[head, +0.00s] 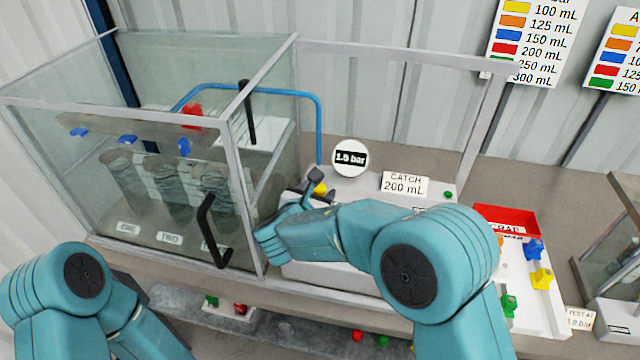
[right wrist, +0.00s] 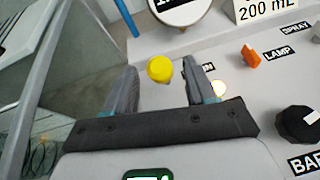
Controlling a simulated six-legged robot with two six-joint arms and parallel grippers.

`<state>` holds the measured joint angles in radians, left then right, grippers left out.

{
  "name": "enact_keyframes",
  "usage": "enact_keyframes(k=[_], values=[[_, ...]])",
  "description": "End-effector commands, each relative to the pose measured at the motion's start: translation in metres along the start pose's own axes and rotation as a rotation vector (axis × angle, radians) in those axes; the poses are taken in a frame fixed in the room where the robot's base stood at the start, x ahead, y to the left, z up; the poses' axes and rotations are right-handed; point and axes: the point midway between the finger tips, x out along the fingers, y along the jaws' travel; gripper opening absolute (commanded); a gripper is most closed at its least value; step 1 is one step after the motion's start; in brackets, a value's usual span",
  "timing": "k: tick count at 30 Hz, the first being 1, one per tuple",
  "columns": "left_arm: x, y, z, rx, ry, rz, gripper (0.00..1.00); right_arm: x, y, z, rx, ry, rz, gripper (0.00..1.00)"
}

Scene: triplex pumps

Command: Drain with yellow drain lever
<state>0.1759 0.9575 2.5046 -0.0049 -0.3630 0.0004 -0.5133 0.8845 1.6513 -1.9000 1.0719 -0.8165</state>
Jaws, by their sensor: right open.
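The yellow drain lever (right wrist: 160,68) shows as a round yellow knob on the white panel in the right wrist view. In the head view the yellow knob (head: 320,188) is small and partly hidden by my right gripper. My right gripper (right wrist: 159,78) is open, with one finger to each side of the yellow knob. I cannot tell whether either finger touches it. In the head view the right gripper (head: 318,184) reaches over the panel beside the glass case. My left arm is at the lower left of the head view; its gripper is out of view.
A glass case (head: 170,120) with a black handle (head: 212,232) stands left of my right gripper. A gauge (head: 350,158) reads 1.5 bar, and a sign (head: 405,185) reads CATCH 200 mL. An orange switch (right wrist: 250,54) and black knob (right wrist: 297,124) lie to the right. A red tray (head: 510,218) stands further right.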

Motion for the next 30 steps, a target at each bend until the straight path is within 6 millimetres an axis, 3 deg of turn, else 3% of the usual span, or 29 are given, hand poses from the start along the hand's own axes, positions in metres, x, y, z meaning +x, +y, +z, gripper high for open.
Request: enact_keyframes(k=[6, 15, 16, 21, 30], values=[[-0.006, 0.002, 0.0, 0.0, 0.0, 0.0, 0.55, 0.025, 0.0, 0.001, 0.0, 0.001, -0.002, 0.56], [-0.006, 0.002, 0.0, 0.0, 0.0, 0.0, 0.55, 0.029, 0.001, 0.001, 0.0, 0.001, 0.0, 0.56], [-0.006, 0.002, 0.0, 0.0, 0.0, 0.0, 0.55, 0.029, 0.001, 0.001, 0.0, 0.001, 0.0, 0.52], [-0.006, 0.002, 0.0, 0.0, 0.0, 0.0, 0.55, 0.029, 0.001, 0.001, 0.0, 0.001, 0.0, 0.0], [-0.016, 0.006, 0.0, 0.0, 0.0, 0.0, 0.55, 0.029, 0.001, 0.006, -0.001, 0.026, -0.004, 0.0]])
